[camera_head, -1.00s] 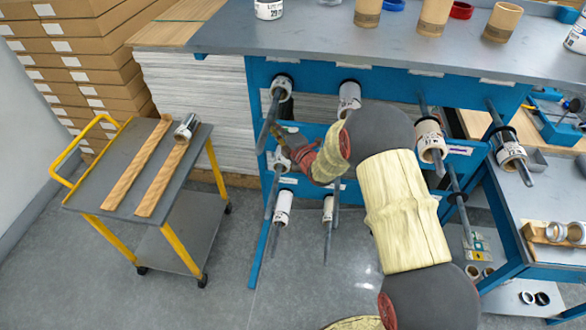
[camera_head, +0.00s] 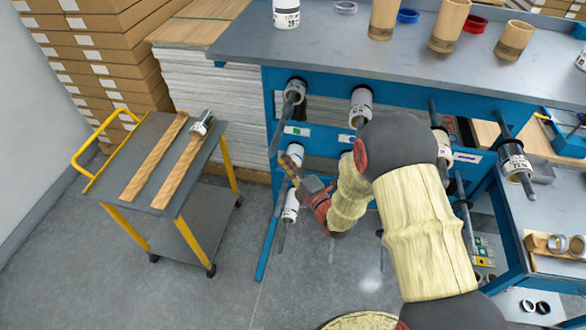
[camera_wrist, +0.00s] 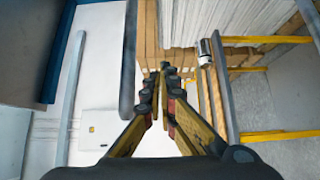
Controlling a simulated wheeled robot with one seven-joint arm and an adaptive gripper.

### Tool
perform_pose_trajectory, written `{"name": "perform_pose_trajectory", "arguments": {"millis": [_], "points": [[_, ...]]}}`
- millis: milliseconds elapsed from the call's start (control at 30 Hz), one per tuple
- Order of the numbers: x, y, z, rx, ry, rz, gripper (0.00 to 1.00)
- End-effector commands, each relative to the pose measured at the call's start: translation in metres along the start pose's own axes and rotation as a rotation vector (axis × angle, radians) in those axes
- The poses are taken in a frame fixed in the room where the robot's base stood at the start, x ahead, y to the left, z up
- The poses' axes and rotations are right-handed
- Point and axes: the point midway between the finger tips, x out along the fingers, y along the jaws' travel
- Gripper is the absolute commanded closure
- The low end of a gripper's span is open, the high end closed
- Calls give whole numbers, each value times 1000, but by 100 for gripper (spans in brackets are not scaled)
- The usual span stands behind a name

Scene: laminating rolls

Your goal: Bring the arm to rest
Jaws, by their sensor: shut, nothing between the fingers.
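My gripper (camera_head: 287,165) is in front of the blue rack (camera_head: 272,100), near its left post. Its fingers are together and hold nothing. In the wrist view the two fingers (camera_wrist: 163,72) meet at their tips, with stacked boards and the cart beyond them. My arm, in pale yellow covers, is bent in front of the rack and hides part of its lower middle. White rolls sit on the rack's bars: one at the upper left (camera_head: 296,88), one at the upper middle (camera_head: 361,103) and one at the right (camera_head: 514,158).
A grey cart (camera_head: 150,130) with yellow legs stands to the left, carrying two wooden strips and a roll (camera_head: 202,123). Stacked boards (camera_head: 205,85) and cartons (camera_head: 95,60) stand behind it. A grey worktop (camera_head: 400,55) holds cardboard tubes. Floor between cart and rack is clear.

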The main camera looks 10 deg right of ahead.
Motion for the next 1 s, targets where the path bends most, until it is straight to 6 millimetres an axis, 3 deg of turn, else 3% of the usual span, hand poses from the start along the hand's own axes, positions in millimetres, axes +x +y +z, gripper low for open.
{"name": "perform_pose_trajectory", "arguments": {"millis": [100, 300, 667, 767, 833, 900, 1000], "points": [[-17, 0, 1, 0, -3, -1, 100], [-34, 0, 0, 0, -1, -1, 100], [-37, -3, 0, 49, -2, -12, 100], [-38, -30, 3, 153, -19, -109, 100], [-45, -60, 6, 248, -55, -219, 100], [-60, -95, 10, 357, -115, -350, 100], [-84, -132, 18, 506, -227, -520, 100]]}}
